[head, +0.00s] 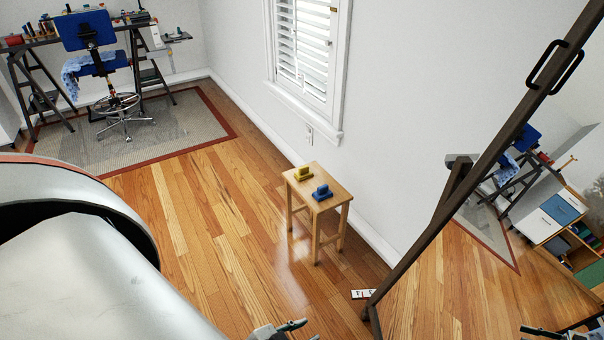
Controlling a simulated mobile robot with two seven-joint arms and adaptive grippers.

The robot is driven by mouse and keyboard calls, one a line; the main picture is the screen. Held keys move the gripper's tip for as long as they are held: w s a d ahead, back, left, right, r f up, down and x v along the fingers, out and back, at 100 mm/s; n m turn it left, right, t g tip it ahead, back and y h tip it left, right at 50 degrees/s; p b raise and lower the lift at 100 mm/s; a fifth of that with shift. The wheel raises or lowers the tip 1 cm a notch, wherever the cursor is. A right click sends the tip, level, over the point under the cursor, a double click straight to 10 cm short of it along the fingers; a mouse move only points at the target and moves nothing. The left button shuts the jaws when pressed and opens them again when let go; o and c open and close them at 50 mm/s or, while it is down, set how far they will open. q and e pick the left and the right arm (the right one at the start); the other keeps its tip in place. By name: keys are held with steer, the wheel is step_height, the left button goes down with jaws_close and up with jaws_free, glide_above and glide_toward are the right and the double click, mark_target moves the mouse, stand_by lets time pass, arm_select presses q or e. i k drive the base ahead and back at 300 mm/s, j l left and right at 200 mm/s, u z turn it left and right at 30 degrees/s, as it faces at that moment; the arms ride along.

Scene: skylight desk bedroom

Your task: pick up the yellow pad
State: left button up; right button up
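The yellow pad (303,175) is a small flat piece with a raised block on top. It lies on a small wooden stool (335,185), toward its far left side. A similar blue piece (322,193) lies on the stool just in front and to the right, close to the yellow pad. What seems to be my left gripper (290,328) shows at the bottom edge, well below and apart from the stool. It is mostly cut off, so its opening is hidden. I cannot make out my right gripper.
A leaning dark-framed mirror (467,178) stands right of the stool; a gripper-like part, perhaps a reflection, shows at its lower right. A small white item (362,294) lies on the floor. A desk and blue chair (88,32) stand far left. Floor left of the stool is clear.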

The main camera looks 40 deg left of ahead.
mark_target(304, 172)
steer(key=j, duration=0.9)
steer(key=i+j+z, duration=0.1)
steer(key=j, duration=0.4)
steer(key=j+z, duration=0.1)
steer(key=j, duration=0.4)
steer(key=i+j, duration=0.15)
steer(key=j, duration=0.2)
steer(key=i+j+z, duration=0.15)
steer(key=j, duration=0.25)
steer(key=i+j, duration=0.15)
steer(key=j, duration=0.2)
steer(key=i+j+z, duration=0.15)
steer(key=j, duration=0.25)
steer(key=i+j, duration=0.15)
steer(key=j, duration=0.25)
steer(key=i+j+z, duration=0.1)
steer(key=i+j, duration=0.5)
steer(key=j, duration=0.15)
steer(key=z, duration=0.05)
